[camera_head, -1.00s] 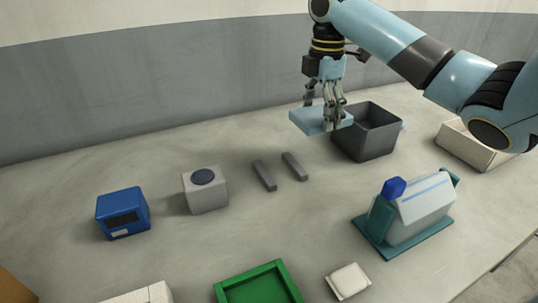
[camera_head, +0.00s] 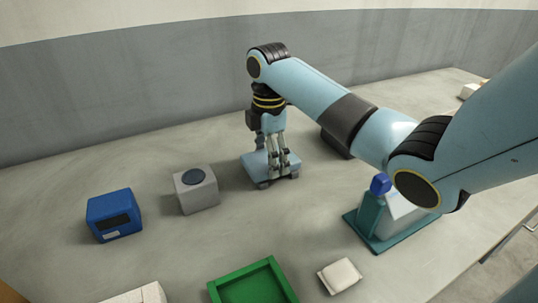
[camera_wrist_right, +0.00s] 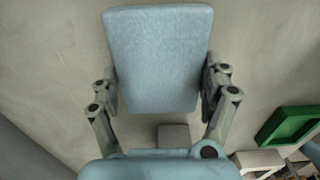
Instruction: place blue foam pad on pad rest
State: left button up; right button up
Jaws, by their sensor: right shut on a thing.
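The light blue foam pad (camera_head: 254,166) is flat and roughly level at the middle of the table. The pad rest is two short grey bars (camera_head: 264,185); only their near ends show from under the pad. The pad lies over both bars, and I cannot tell whether it touches them. My right gripper (camera_head: 278,172) points down and is shut on the pad. In the right wrist view the pad (camera_wrist_right: 160,58) sits between the two fingers. My left gripper is not in view.
A grey box with a dark round top (camera_head: 196,191) stands left of the pad, and a blue box (camera_head: 114,215) farther left. A green tray (camera_head: 223,292) and a white block (camera_head: 340,275) are in front. A teal stand (camera_head: 366,223) is at right, partly hidden by my arm.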

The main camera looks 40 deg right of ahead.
jog(key=o, duration=0.9)
notch_tip(320, 180, up, 7)
jog(key=shift+w+f, duration=0.1)
notch_tip(320, 180, up, 5)
jog(key=p, duration=0.3)
jog(key=shift+r, duration=0.2)
jog(key=shift+f, duration=0.1)
